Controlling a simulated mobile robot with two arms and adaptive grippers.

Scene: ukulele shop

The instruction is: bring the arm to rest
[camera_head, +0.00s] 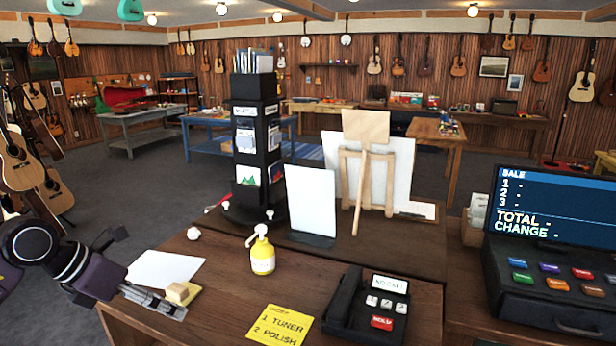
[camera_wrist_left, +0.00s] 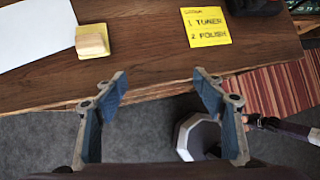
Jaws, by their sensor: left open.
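My left gripper (camera_head: 158,300) comes in from the left at the near left edge of the desk (camera_head: 210,295) in the head view. In the left wrist view my left gripper (camera_wrist_left: 162,78) has its two fingers spread wide with nothing between them. The fingertips overlap the desk's front edge in that view, with floor showing between the lower parts of the fingers. A small tan block (camera_head: 177,292) on a yellow pad is close beside the gripper in the head view. In the wrist view the block (camera_wrist_left: 92,42) lies apart from the fingertips.
White paper (camera_head: 165,268), a yellow pump bottle (camera_head: 262,258), a yellow note (camera_head: 277,325) and a black card terminal (camera_head: 345,315) lie or stand on the desk. A black display tower (camera_head: 257,150) stands behind. A register (camera_head: 555,270) is at right. Grey floor is open at left.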

